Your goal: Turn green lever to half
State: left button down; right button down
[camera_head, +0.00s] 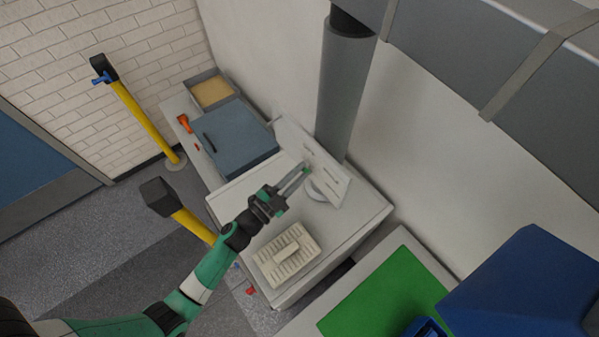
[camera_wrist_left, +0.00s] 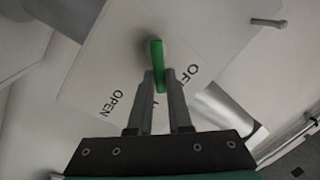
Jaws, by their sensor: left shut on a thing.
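The green lever (camera_wrist_left: 157,66) is mounted on a white panel (camera_wrist_left: 105,70) in the left wrist view. The panel carries the printed words OPEN and what looks like OFF, partly hidden by my fingers. My left gripper (camera_wrist_left: 160,90) is shut on the lever, with one finger on each side of it. In the head view, my left gripper (camera_head: 298,175) reaches to the upright white panel (camera_head: 328,172), and a small green spot of the lever (camera_head: 306,169) shows at its fingertips. My right gripper is not in view.
A white slotted tray (camera_head: 268,270) sits on the white bench below my left arm. A blue-grey box (camera_head: 240,145) stands beyond it. A grey vertical pipe (camera_head: 343,95) rises behind the panel. A green mat (camera_head: 375,305) and a blue box (camera_head: 530,285) are at lower right.

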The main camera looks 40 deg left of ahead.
pick_arm(q)
jog(key=c, duration=0.9)
grip_release()
jog(key=shift+o, duration=0.2)
jog(key=s+f, duration=0.1)
jog(key=s, duration=1)
jog(key=shift+s+f+p, duration=0.25)
jog(key=shift+f+p, duration=0.05)
jog(key=shift+p, duration=0.1)
